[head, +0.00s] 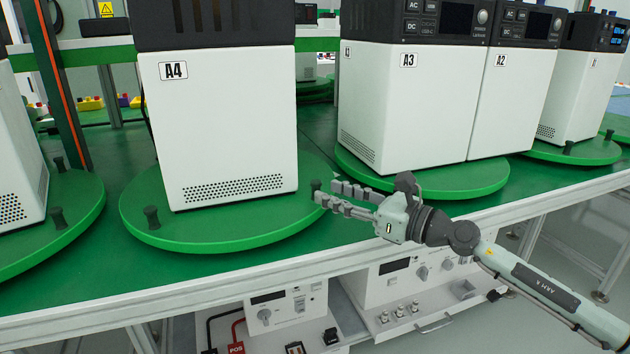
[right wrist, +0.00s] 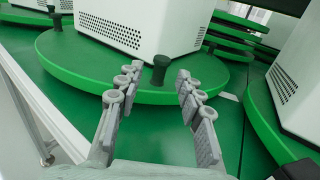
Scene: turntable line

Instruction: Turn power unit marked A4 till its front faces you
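The power unit marked A4 (head: 225,120) stands upright on a round green turntable (head: 240,238). The face toward me has the A4 label, a vent grid low down and no display or buttons. It also shows in the right wrist view (right wrist: 150,25). The turntable has a dark peg (head: 152,217) at its near left and another peg (right wrist: 160,72) at its right rim. My right gripper (head: 325,192) is open at that right peg. In the right wrist view its fingertips are on either side of the peg; contact is not clear. My left gripper is not in view.
Unit A3 (head: 405,105) stands on its own turntable (head: 435,183) close on the right. Another turntable (head: 75,215) with a unit is on the left, beside a dark post (head: 60,80). Instruments (head: 290,310) sit below the table's front edge.

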